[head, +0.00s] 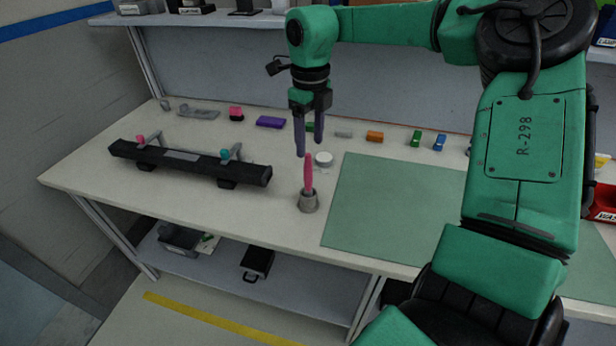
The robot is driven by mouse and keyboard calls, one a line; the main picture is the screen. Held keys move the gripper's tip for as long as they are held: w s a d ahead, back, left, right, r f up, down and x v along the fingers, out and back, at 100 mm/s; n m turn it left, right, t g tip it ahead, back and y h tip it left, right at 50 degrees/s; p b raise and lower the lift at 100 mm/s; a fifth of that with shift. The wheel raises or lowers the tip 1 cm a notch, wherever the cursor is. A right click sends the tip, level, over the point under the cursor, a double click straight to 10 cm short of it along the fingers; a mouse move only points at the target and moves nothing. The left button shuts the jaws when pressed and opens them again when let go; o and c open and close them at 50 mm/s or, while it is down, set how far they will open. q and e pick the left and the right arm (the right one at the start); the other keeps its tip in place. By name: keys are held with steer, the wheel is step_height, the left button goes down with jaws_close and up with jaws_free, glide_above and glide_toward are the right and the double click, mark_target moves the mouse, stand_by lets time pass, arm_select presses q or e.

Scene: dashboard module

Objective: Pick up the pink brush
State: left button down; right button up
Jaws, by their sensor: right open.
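The pink brush (308,172) stands upright in a small grey holder (308,202) on the table, left of the green mat. My left gripper does not show.
A long black dashboard module (190,163) lies to the left. Several small coloured blocks line the table's back. The green mat (390,215) is bare where it shows.

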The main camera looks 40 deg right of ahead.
mark_target(308, 155)
steer(key=f, duration=0.3)
steer(key=shift+w+f, duration=0.1)
steer(key=shift+w, duration=0.2)
step_height(308, 155, down, 5)
steer(key=p, duration=0.2)
steer(key=shift+d+f+p, duration=0.1)
steer(key=shift+f+p, duration=0.05)
steer(key=shift+p, duration=0.15)
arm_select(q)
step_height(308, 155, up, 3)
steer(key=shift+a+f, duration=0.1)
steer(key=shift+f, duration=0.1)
arm_select(e)
jaws_close()
